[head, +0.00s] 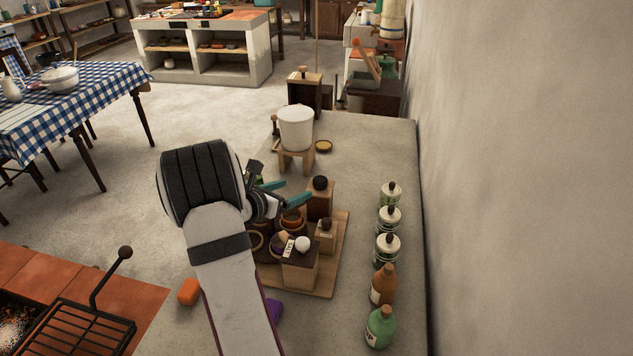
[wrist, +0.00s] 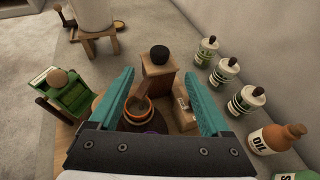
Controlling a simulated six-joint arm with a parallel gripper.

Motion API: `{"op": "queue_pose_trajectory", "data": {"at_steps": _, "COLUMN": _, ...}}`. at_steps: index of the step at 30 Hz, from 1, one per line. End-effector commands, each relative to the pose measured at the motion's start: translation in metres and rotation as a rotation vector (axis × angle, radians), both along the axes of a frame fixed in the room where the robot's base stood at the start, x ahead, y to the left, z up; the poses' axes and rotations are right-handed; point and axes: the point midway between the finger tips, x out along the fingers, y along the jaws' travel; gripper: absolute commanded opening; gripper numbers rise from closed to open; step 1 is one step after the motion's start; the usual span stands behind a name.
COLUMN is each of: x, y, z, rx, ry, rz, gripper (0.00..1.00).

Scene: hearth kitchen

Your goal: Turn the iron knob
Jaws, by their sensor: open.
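A dark, round knob that looks like iron (head: 320,183) sits on top of a tall wooden block (head: 319,205) at the back of a wooden board (head: 332,275). In the wrist view the iron knob (wrist: 159,54) shows between and beyond my fingertips. My gripper (head: 286,193) is open and empty, with its teal fingers pointing toward the block from the left. In the wrist view the gripper (wrist: 158,76) spans the block, and the knob is apart from both fingers.
A white-knobbed block (head: 302,245), a smaller block (head: 326,235) and round pots (head: 292,219) crowd the board. Several bottles and jars (head: 388,220) line the wall at right. A white pot on a stool (head: 296,128) stands behind. Bare counter lies between board and jars.

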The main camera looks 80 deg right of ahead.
Motion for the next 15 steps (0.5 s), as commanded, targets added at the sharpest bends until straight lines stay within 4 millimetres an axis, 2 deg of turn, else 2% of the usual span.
{"op": "queue_pose_trajectory", "data": {"at_steps": 3, "x": -0.013, "y": -0.031, "z": -0.014, "rx": 0.0, "ry": 0.001, "rz": -0.004, "gripper": 0.81}}
{"op": "queue_pose_trajectory", "data": {"at_steps": 9, "x": -0.03, "y": -0.075, "z": -0.034, "rx": 0.0, "ry": -0.001, "rz": -0.001, "gripper": 0.81}}
{"op": "queue_pose_trajectory", "data": {"at_steps": 15, "x": -0.04, "y": -0.101, "z": -0.045, "rx": 0.0, "ry": 0.0, "rz": -0.001, "gripper": 0.81}}
